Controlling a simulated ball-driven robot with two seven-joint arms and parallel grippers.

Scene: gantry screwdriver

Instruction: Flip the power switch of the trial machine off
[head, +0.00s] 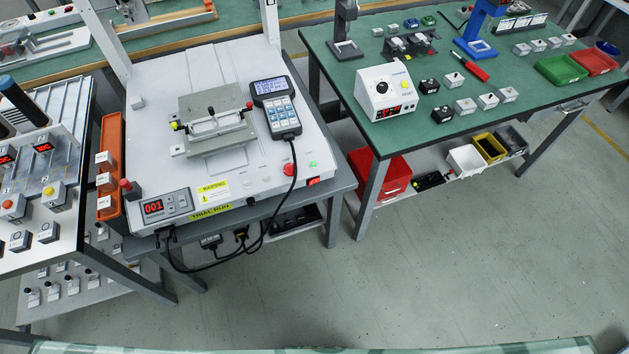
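The trial machine (250,185) is a white bench unit with a yellow "TRIAL RUN" label on its front edge, standing on a grey table left of the middle. A red rocker switch (314,181), which looks like the power switch, sits at its front right corner. Which way the rocker is set is too small to tell. A green button (313,164) and a red button are just behind it. The small display (153,207) at the front left is lit and reads 001. Neither of my grippers shows in the head view.
A handheld pendant (276,105) lies on the machine, its black cable hanging past the front edge near the switch. A green-topped table (440,125) with a white control box (386,92) stands to the right. An orange tray (110,165) is at the left. The floor in front is clear.

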